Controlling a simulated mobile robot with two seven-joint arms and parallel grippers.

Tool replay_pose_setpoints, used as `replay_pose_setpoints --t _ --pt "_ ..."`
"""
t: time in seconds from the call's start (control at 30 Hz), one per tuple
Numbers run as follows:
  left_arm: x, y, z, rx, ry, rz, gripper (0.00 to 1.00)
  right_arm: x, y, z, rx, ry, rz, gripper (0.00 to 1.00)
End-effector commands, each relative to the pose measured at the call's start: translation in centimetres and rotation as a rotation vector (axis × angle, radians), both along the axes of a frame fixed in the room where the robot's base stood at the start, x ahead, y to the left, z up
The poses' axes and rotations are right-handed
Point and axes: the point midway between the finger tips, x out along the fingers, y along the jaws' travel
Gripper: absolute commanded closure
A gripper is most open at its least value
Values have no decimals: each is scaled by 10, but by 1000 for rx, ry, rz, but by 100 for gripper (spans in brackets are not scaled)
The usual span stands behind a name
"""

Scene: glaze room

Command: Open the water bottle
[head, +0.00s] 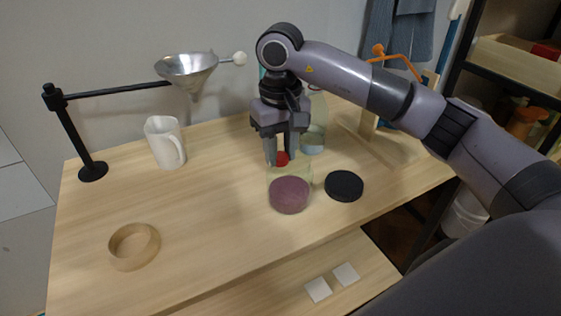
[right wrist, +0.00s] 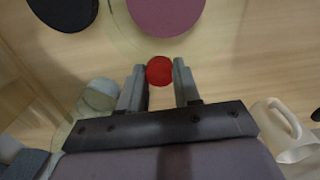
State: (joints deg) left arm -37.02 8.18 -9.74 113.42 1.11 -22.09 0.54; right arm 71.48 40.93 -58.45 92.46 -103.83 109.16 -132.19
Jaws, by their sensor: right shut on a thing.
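My right gripper (head: 276,150) points down over the work table and is shut on a small red round piece (head: 281,158). The red piece shows between both fingertips in the right wrist view (right wrist: 160,71). It is at the top of a clear jar with a pink filling (head: 289,195); I cannot tell whether it is fixed to the jar. A clear bottle with pale bluish water (head: 313,142) stands behind and to the right of the gripper. Its upper part is partly hidden by my arm, and I cannot make out its cap. My left gripper is out of view.
A black disc (head: 344,186) lies right of the jar. A white pitcher (head: 162,142) and a metal funnel (head: 188,72) on a black stand (head: 70,135) are at the left. The table's front middle is clear.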

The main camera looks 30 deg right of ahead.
Motion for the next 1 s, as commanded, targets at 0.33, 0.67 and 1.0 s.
replay_pose_setpoints --t 0.33,0.67,1.0 --pt "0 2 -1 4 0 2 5 0 0 -32 -1 0 0 100" --pt "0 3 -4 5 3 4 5 0 0 -35 -1 1 0 42" --pt "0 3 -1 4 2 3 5 0 0 -32 -1 1 0 42"
